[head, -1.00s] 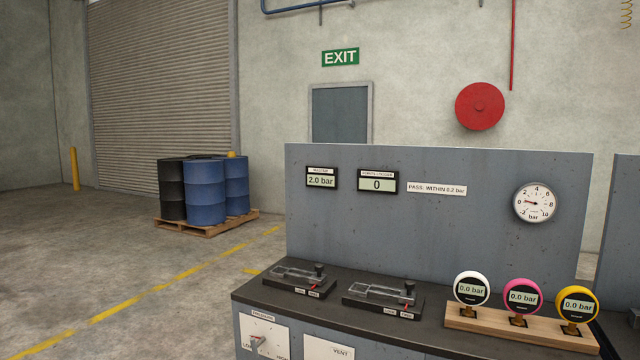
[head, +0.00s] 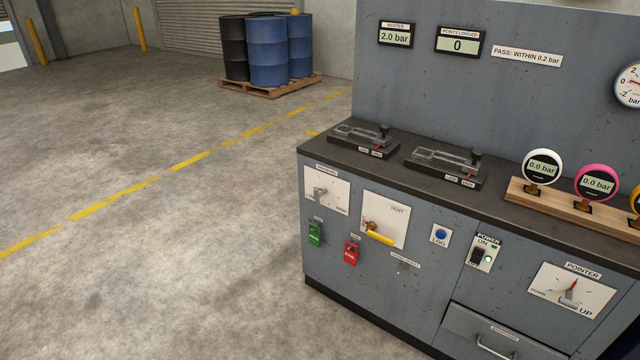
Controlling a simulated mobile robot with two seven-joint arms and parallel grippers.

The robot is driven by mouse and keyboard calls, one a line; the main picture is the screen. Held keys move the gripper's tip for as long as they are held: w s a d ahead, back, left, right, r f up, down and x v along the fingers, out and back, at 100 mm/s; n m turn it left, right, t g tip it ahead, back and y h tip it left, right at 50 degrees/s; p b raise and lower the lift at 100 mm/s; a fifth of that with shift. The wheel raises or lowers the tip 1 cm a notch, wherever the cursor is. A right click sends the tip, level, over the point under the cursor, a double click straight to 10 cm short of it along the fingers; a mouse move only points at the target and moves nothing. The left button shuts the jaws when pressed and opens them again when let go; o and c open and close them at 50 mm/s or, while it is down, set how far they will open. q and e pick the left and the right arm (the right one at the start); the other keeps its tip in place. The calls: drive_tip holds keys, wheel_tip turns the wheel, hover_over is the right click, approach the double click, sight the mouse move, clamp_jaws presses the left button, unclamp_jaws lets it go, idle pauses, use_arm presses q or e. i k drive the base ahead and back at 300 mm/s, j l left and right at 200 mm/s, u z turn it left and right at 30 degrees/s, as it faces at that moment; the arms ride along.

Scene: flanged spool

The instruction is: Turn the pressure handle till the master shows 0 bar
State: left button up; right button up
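The master display (head: 396,35) on the back panel of the bench reads 2.0 bar. The pressure handle (head: 320,194) is a small grey lever on a white plate (head: 339,187) at the left of the bench front. Its label is too small to read surely now. The vent plate (head: 398,212) to its right carries a yellow handle (head: 380,236). Neither of my grippers is in view.
A bench (head: 400,280) carries two clamp fixtures (head: 450,163) and a wooden rack (head: 520,190) with round gauges reading 0.0 bar. The floor (head: 180,270) left of the bench is clear. Barrels (head: 268,52) stand on a pallet behind.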

sight(317, 195)
drive_tip(key=i+j+z, duration=0.1)
drive_tip(key=j, duration=0.4)
drive_tip(key=i+j+z, duration=0.1)
drive_tip(key=i+j, duration=0.2)
drive_tip(key=j, duration=0.2)
drive_tip(key=i+j+z, duration=0.15)
drive_tip(key=j, duration=0.35)
drive_tip(key=i+j+z, duration=0.1)
drive_tip(key=j, duration=0.4)
drive_tip(key=i+j+z, duration=0.1)
drive_tip(key=j, duration=0.45)
drive_tip(key=i+j+z, duration=0.1)
drive_tip(key=j, duration=0.45)
drive_tip(key=i+j, duration=0.2)
drive_tip(key=i, duration=0.2)
drive_tip(key=i+j+z, duration=0.1)
drive_tip(key=i, duration=0.25)
drive_tip(key=i+j, duration=0.3)
drive_tip(key=i+l+z, duration=0.05)
drive_tip(key=i, duration=0.05)
